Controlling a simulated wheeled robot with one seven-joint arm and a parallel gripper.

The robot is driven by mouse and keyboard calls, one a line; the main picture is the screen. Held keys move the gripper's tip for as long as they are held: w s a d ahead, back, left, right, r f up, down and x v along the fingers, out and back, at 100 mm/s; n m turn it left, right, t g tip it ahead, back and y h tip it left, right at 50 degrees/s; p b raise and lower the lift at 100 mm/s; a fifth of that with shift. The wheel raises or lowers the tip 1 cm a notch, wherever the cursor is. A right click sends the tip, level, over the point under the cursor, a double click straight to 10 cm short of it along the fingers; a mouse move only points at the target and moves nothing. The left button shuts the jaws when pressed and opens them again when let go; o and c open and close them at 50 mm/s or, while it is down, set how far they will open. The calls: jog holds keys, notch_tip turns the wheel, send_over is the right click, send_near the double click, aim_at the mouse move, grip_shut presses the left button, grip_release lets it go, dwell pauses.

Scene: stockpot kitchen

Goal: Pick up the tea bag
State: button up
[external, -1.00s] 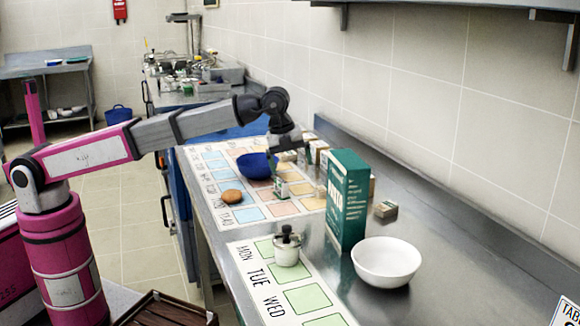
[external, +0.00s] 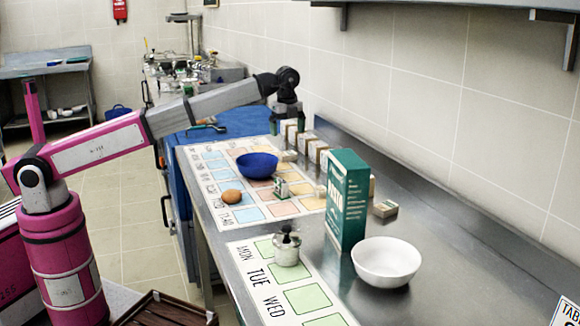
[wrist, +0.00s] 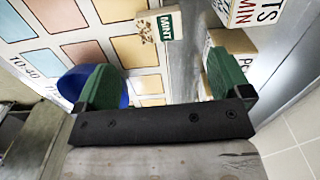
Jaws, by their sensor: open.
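A small flat packet marked MINT, with a green label and a tan part, lies on the mat's edge in the wrist view (wrist: 160,26). It seems to match a small tan packet right of the blue bowl in the external view (external: 288,156). Another small white and green item (external: 281,188) stands on the mat in front of the bowl. I cannot tell for sure which is the tea bag. My gripper (external: 288,122) is open and empty above the counter near the row of boxes. Its green fingers (wrist: 158,80) are apart, with the MINT packet beyond them.
The blue bowl (external: 257,167) is partly behind the left finger in the wrist view. Small cartons (external: 306,143) stand in a row on the right. A tall green box (external: 347,200), a white bowl (external: 386,262), a lidded jar (external: 287,248) and a brown egg-like item (external: 232,196) stand nearer.

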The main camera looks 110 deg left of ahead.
aim_at(288, 153)
notch_tip(288, 153, down, 9)
jog(key=shift+d+r, duration=0.1)
dwell(0.4)
jog(key=c, duration=1)
